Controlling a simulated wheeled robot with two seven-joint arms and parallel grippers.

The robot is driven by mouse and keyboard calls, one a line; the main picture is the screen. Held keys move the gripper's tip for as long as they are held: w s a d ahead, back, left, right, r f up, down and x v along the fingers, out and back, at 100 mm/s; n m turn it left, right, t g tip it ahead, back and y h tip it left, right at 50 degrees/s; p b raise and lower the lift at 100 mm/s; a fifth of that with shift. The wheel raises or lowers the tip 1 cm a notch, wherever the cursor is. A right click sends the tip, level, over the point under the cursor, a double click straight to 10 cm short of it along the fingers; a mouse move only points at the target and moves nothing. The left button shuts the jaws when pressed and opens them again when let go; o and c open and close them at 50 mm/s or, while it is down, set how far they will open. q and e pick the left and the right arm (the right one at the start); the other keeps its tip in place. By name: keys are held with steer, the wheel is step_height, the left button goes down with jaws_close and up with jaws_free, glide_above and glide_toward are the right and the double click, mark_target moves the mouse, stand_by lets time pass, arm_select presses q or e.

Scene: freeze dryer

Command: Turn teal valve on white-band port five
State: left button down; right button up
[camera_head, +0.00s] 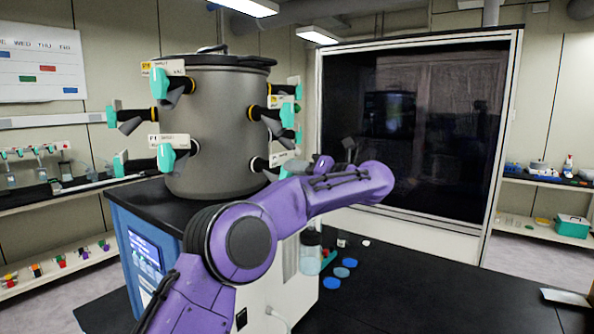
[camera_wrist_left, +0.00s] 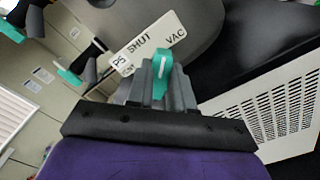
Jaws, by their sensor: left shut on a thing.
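The freeze dryer's grey drum (camera_head: 220,135) stands at the left of the head view, ringed by ports with teal valves and small labels. In the left wrist view a white label (camera_wrist_left: 145,42) reads P5, SHUT and VAC. Just below it is a teal valve handle (camera_wrist_left: 161,72) with a white line. My left gripper (camera_wrist_left: 160,88) is shut on this teal handle, its grey fingers at either side. In the head view my purple arm reaches to the drum's lower right and hides most of the gripper and port. My right gripper is not in view.
A flask (camera_head: 310,252) hangs or stands beside the dryer's right side; my arm partly covers it. Blue discs (camera_head: 341,272) lie on the black bench (camera_head: 430,290), whose right part is mostly clear. A dark-fronted cabinet (camera_head: 410,130) stands behind.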

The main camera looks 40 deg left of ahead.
arm_select(q)
steer(key=shift+f+m+p, duration=0.2)
steer(key=shift+m+p, duration=0.1)
steer(key=shift+m, duration=1)
steer(key=shift+f, duration=0.1)
steer(key=c, duration=1)
jaws_free()
steer(key=w+d+b, duration=0.1)
steer(key=d+b, duration=0.2)
steer(key=d, duration=0.7)
steer(key=shift+d, duration=0.15)
